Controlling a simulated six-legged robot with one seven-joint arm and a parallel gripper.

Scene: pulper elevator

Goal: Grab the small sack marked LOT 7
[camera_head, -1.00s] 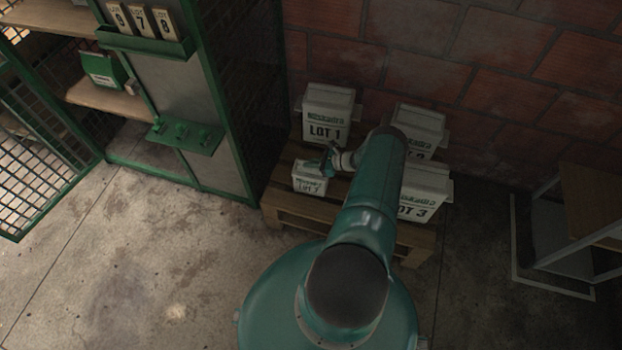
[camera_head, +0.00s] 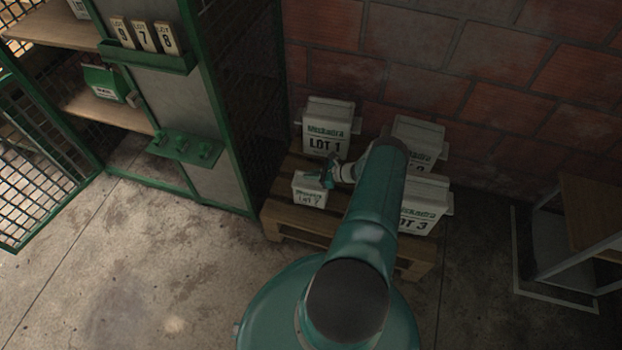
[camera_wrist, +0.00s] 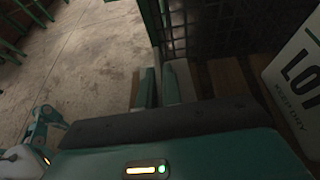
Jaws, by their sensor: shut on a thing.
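The small white sack marked LOT 7 (camera_head: 309,196) is at the front left of the wooden pallet, in front of the larger LOT 1 sack (camera_head: 327,130). My gripper (camera_head: 325,178) reaches in from the right and is shut on the small sack's upper part. I cannot tell whether the sack rests on the pallet or is slightly raised. In the wrist view my gripper's two fingers (camera_wrist: 160,88) point away from me, close together. The small sack cannot be made out between them there. The LOT 1 sack also shows at the right of the wrist view (camera_wrist: 300,72).
The pallet (camera_head: 280,222) also bears a LOT 3 sack (camera_head: 424,205) and another large sack (camera_head: 420,132) behind it. A brick wall stands behind. A green cabinet (camera_head: 215,110) with an open mesh door (camera_head: 38,160) is at left. A small table (camera_head: 590,215) is at right. Front-left floor is clear.

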